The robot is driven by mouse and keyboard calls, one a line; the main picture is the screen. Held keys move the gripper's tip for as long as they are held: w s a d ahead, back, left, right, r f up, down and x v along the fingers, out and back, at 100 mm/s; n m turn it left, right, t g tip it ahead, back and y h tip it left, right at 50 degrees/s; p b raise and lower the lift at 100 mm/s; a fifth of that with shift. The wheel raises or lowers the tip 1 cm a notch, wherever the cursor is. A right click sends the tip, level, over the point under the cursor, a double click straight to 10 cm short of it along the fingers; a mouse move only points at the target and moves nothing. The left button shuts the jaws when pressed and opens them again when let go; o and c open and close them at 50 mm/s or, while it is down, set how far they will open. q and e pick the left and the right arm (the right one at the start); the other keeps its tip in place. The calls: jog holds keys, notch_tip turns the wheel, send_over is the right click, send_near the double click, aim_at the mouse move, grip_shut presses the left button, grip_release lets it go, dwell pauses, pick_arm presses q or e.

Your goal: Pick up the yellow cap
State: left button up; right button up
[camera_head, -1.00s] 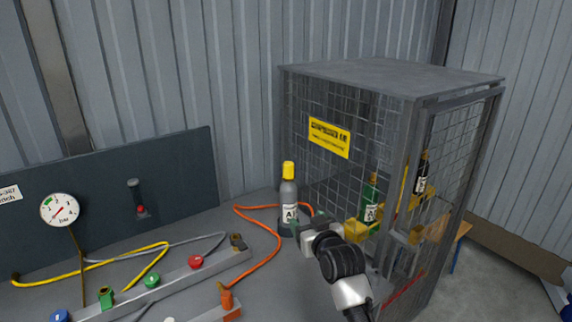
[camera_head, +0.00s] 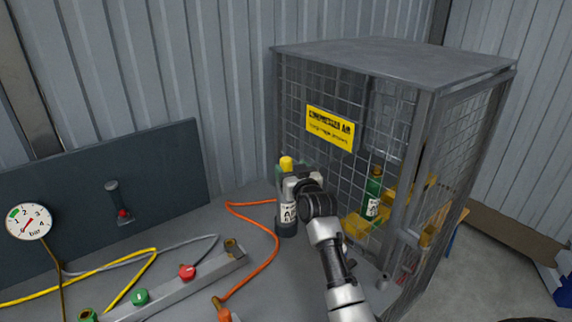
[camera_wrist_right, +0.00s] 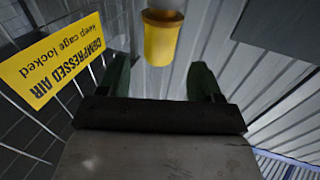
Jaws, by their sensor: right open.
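The yellow cap (camera_head: 286,163) sits on top of the upright grey bottle (camera_head: 287,215), which stands on the bench just left of the mesh cage. My right gripper (camera_head: 294,171) is up at the cap's height, in front of it and slightly right, and hides part of the bottle's neck. In the right wrist view the yellow cap (camera_wrist_right: 162,40) lies beyond the two green fingertips (camera_wrist_right: 160,66), centred between them. The fingers are apart with nothing held. My left gripper is not in view.
The mesh cage (camera_head: 395,58) with a yellow sign (camera_head: 330,128) stands close right of the bottle. A green bottle (camera_head: 373,195) is inside it. An orange hose (camera_head: 272,245) curves on the bench to the left. A pressure gauge (camera_head: 28,222) is at far left.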

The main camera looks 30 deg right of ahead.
aim_at(288, 163)
jog(key=x, duration=0.2)
jog(key=p+x, duration=0.1)
jog(key=x, duration=0.1)
jog(key=shift+r, duration=0.35)
jog(key=shift+w+d+f, duration=0.1)
jog(key=shift+w+d, duration=0.05)
jog(key=shift+w, duration=0.35)
jog(key=shift+c, duration=0.4)
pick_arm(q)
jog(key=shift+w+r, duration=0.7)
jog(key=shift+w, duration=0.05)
pick_arm(e)
jog(key=c, duration=0.9)
